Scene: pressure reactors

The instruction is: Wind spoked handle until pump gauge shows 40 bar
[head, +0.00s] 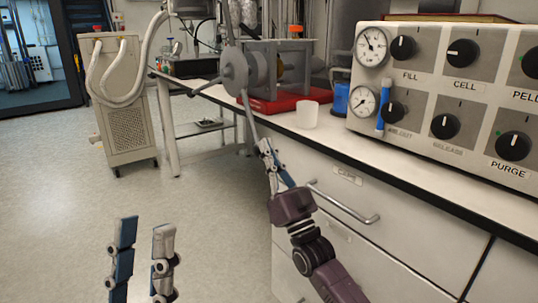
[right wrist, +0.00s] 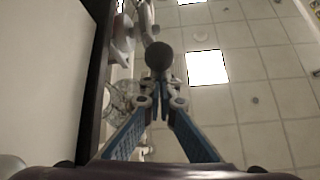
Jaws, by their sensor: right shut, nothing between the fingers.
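The spoked handle (head: 236,72) is a grey hub with thin spokes at the front of the red-based unit on the bench. One spoke points up and another slants down towards my right gripper (head: 265,146). That gripper is shut and empty, its tips at the lower spoke's end; I cannot tell whether they touch. In the right wrist view, a dark round knob (right wrist: 159,56) appears just beyond the closed fingertips (right wrist: 160,92). Two round gauges, upper (head: 371,47) and lower (head: 364,101), sit on the panel; their numbers are unreadable. My left gripper (head: 146,224) is open and empty above the floor.
The control panel (head: 440,92) with black knobs stands on the bench at right. A white cup (head: 307,115) and a blue object (head: 341,98) stand near the handle. Drawers with a bar handle (head: 345,203) lie below. A beige wheeled cabinet (head: 128,125) stands left; the floor is clear.

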